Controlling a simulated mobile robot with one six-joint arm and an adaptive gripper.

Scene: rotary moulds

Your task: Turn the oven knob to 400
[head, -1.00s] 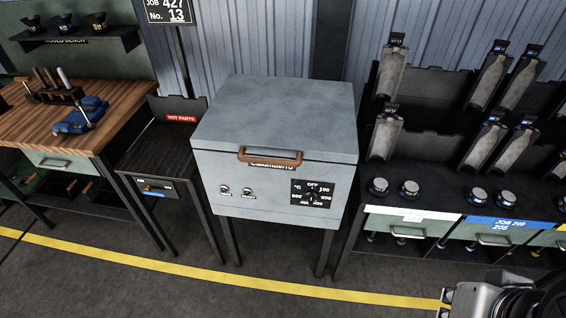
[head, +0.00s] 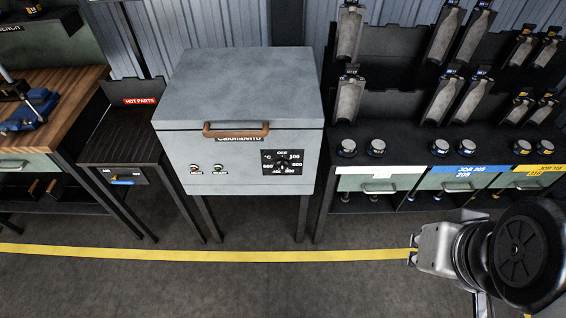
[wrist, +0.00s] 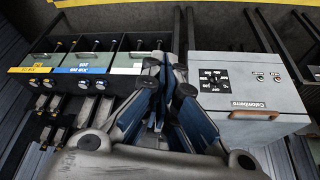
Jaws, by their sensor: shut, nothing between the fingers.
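The oven (head: 240,90) is a grey box on legs with a brown handle (head: 236,130) on its front. Its black knob (head: 283,161) sits on a dark dial plate at the front's right, with OFF at the top and numbers around it. The pointer's setting is too small to read. In the wrist view the oven (wrist: 250,95) and its dial (wrist: 214,80) show upside down at the right. My gripper (wrist: 152,68) is shut and empty, apart from the knob. In the head view my arm is at the lower right, and the fingertips are not clear there.
A HOT PARTS stand (head: 125,148) is left of the oven, beside a wooden workbench (head: 70,112). A dark rack (head: 400,150) with moulds and green drawers stands to the right. The floor before the oven is clear, with a yellow line (head: 200,254).

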